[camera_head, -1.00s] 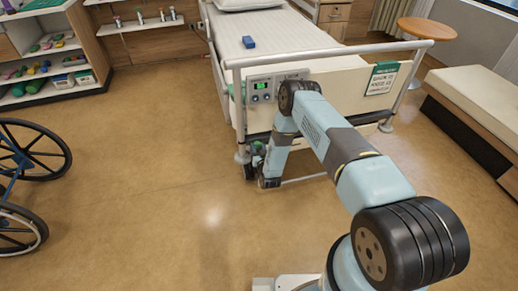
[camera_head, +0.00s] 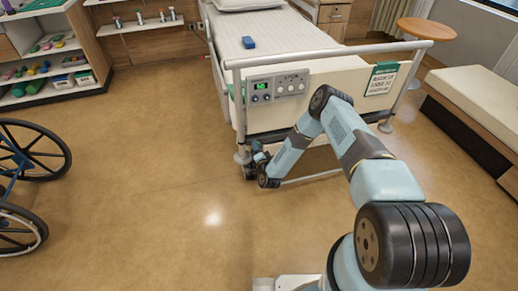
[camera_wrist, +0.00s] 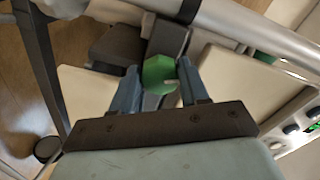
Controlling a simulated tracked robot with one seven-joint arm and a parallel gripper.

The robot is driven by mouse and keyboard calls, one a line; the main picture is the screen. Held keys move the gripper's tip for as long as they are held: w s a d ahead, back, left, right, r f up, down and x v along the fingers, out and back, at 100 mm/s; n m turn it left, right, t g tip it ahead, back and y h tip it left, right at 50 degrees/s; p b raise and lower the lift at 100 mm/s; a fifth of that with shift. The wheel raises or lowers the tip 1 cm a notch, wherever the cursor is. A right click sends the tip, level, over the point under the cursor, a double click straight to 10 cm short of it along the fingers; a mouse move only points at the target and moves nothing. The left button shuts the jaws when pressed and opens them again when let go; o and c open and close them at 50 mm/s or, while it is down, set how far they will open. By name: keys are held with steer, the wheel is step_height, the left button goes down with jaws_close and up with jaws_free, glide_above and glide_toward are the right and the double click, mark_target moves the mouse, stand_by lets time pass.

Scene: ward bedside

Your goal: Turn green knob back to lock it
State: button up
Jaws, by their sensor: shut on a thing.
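The green knob (camera_wrist: 158,75) is a faceted green piece with a pale mark on its right side, in the middle of the wrist view. My gripper (camera_wrist: 160,84) has its two blue-grey fingers on either side of the knob, shut on it. In the head view my gripper is low at the bed's near left corner, by the bed leg, and the knob is hidden there by my wrist. The bed (camera_head: 340,85) has a cream footboard with a metal rail.
A control panel (camera_head: 275,88) with a green display is on the footboard, above my gripper. A green sign (camera_head: 381,78) hangs to its right. A wheelchair (camera_head: 25,160) stands at the left. The floor (camera_head: 150,190) between is clear.

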steer(key=m, duration=0.5)
steer(key=shift+d+f+m, duration=0.15)
steer(key=shift+m, duration=0.15)
steer(key=shift+s, duration=0.1)
stand_by(0.3)
steer(key=o, duration=0.8)
steer(key=shift+o, duration=1.1)
steer(key=v, duration=1.3)
steer(key=shift+s, duration=0.35)
